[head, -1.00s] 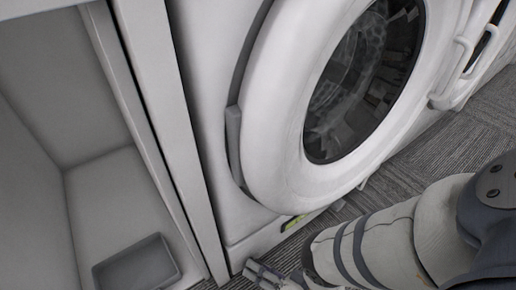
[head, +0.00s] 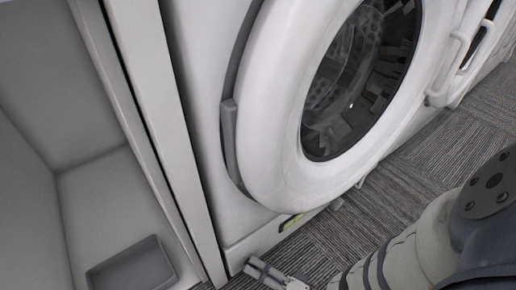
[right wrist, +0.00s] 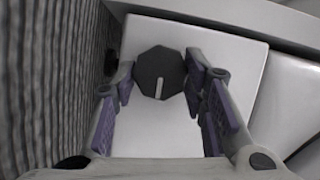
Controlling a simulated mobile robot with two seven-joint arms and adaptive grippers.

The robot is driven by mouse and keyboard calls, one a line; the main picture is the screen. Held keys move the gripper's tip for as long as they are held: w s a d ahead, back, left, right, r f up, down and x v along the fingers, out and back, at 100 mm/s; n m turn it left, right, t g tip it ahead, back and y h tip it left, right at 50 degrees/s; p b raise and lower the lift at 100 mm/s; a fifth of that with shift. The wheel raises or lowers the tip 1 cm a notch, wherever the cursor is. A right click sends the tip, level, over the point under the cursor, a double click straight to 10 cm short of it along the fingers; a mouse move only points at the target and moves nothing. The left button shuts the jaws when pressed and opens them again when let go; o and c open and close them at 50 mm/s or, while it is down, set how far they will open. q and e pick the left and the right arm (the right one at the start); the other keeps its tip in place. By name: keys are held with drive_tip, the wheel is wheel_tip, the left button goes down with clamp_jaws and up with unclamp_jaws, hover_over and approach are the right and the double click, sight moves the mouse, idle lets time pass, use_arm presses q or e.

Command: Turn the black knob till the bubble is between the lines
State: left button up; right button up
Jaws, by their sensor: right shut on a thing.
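The black knob (right wrist: 160,68) is a dark faceted disc with a white pointer line, seen face-on in the right wrist view. The line points toward the bottom of that picture. My right gripper (right wrist: 160,80) has one finger on each side of the knob and is shut on it. In the head view my right gripper (head: 264,273) is low at the washer's bottom corner, and the knob is hidden there. The yellow-green level (head: 291,222) is on the washer's lower edge, below the round door. Its bubble and lines are too small to tell. My left gripper is out of view.
The white washer (head: 265,120) with its round glass door stands over the gripper. A white panel and open cabinet (head: 100,200) with a grey tray (head: 130,268) are at left.

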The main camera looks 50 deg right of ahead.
drive_tip(key=shift+w+r, duration=0.1)
idle(0.3)
drive_tip(key=o, duration=1.2)
drive_tip(key=shift+c, duration=0.2)
drive_tip(key=s, duration=0.5)
drive_tip(key=s+d, duration=0.1)
drive_tip(key=s, duration=0.1)
drive_tip(key=shift+s, duration=0.25)
